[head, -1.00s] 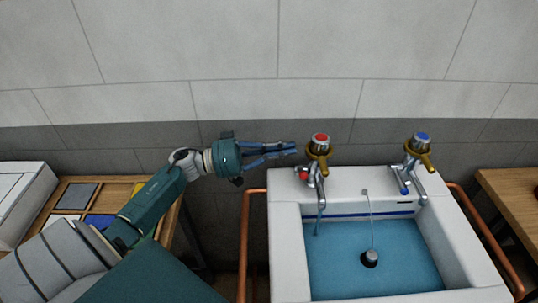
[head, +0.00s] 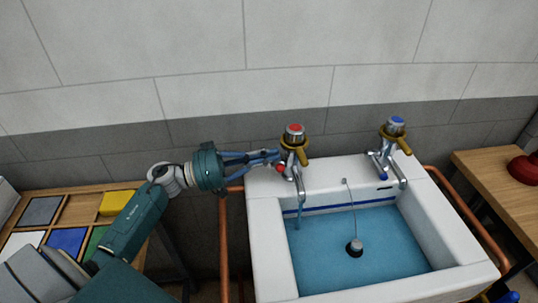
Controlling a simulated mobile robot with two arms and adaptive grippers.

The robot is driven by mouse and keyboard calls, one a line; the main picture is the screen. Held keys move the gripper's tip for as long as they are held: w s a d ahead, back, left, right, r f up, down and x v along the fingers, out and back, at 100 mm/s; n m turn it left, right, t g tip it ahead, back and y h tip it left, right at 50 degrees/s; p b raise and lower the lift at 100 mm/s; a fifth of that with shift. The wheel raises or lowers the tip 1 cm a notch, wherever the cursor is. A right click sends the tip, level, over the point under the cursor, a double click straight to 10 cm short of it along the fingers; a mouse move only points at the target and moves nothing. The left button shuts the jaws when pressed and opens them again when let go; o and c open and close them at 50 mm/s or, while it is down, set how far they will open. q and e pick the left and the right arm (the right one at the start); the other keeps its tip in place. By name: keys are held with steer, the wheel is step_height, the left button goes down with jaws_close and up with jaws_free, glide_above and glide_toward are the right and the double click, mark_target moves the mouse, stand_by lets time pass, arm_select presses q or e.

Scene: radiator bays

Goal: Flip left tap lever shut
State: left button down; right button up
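The left tap (head: 294,143) stands on the back left of the sink, with a red-marked cap and a yellow lever (head: 302,157) that points down and to the right. A thin bluish stream (head: 298,215) hangs from its spout into the basin. A small red knob (head: 281,168) shows at the tap's left side. My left gripper (head: 278,156) comes in from the left, its blue fingers converging at the tips, right beside the tap body. It holds nothing that I can see; whether it touches the tap I cannot tell. My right gripper is not in view.
The right tap (head: 394,142) has a blue cap and a yellow lever. The white sink (head: 265,215) holds blue water and a dark plug on a chain. Copper rails (head: 224,250) flank it. Left is a table with coloured tiles (head: 117,202); right, a wooden table (head: 490,170) with a red object.

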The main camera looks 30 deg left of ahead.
arm_select(q)
steer(key=shift+s+d+f+m, duration=0.2)
steer(key=shift+s+f+m, duration=0.1)
steer(key=shift+m, duration=0.5)
steer(key=shift+s+d+f+m+h+p, duration=0.2)
steer(key=shift+s+f+m+h+p, duration=0.1)
steer(key=shift+m, duration=0.7)
steer(key=m, duration=0.1)
steer(key=f+m, duration=0.1)
steer(key=s+m, duration=0.1)
steer(key=shift+d+f+m+g+h, duration=0.2)
steer(key=shift+d+m+g+h, duration=0.1)
steer(key=shift+d+m+g, duration=0.1)
steer(key=shift+s+d+f, duration=0.1)
steer(key=shift+s+f, duration=0.05)
steer(key=shift+f, duration=0.25)
